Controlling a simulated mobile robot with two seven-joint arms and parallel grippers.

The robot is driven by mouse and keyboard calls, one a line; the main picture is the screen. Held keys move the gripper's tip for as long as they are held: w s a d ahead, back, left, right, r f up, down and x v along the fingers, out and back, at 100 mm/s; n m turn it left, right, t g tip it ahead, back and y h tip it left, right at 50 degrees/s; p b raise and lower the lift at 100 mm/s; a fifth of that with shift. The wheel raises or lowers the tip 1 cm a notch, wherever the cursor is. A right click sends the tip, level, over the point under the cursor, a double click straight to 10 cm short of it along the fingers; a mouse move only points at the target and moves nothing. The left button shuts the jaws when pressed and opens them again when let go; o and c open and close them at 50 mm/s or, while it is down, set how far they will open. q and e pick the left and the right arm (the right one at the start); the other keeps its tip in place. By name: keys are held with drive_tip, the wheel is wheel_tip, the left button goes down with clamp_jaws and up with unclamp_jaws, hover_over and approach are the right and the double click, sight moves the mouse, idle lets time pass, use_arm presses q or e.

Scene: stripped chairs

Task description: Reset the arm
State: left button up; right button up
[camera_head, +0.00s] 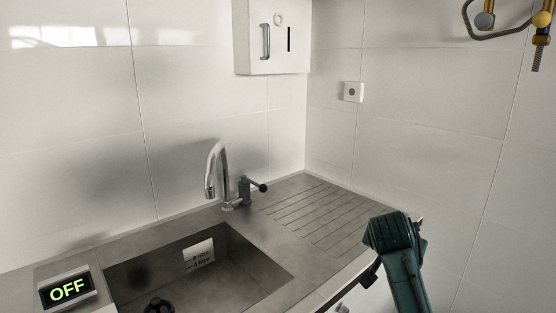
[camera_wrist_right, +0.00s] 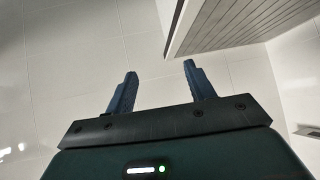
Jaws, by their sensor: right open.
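My right arm (camera_head: 400,262), dark teal, comes up from the lower right in the head view, in front of the counter's right edge. In the right wrist view my right gripper (camera_wrist_right: 158,82) has its two blue-grey fingers spread apart, with nothing between them. Pale tiled surface shows behind the fingers. In the head view the fingers cannot be made out clearly. My left gripper is not in view.
A steel counter has a sink (camera_head: 215,268), a tap (camera_head: 217,172) and a ribbed drainboard (camera_head: 318,212). An OFF display (camera_head: 67,290) is at the lower left. A white box (camera_head: 272,38) and brass pipework (camera_head: 486,20) are on the walls. The wrist view shows a grey slatted panel (camera_wrist_right: 235,22).

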drive_tip(key=s+a+f+n+g+y, duration=0.25)
drive_tip(key=s+f+n, duration=0.25)
drive_tip(key=s+f, duration=1.15)
drive_tip(key=s+a+f+n+g+y, duration=0.1)
drive_tip(key=s+n+y, duration=0.1)
drive_tip(key=s, duration=0.7)
drive_tip(key=s+a+f+n+g+y, duration=0.1)
drive_tip(key=s+f+n, duration=0.1)
drive_tip(key=s, duration=0.7)
drive_tip(key=w+a+f+t+y, duration=0.1)
drive_tip(key=w+a+f+t, duration=0.1)
drive_tip(key=f+t, duration=0.1)
drive_tip(key=w+a+f+n+t+y, duration=0.1)
drive_tip(key=w+a+f+t, duration=0.1)
drive_tip(key=f, duration=0.4)
drive_tip(key=shift+w+a+t+y, duration=0.35)
drive_tip(key=shift+a+t, duration=0.3)
drive_tip(key=shift+a, duration=0.15)
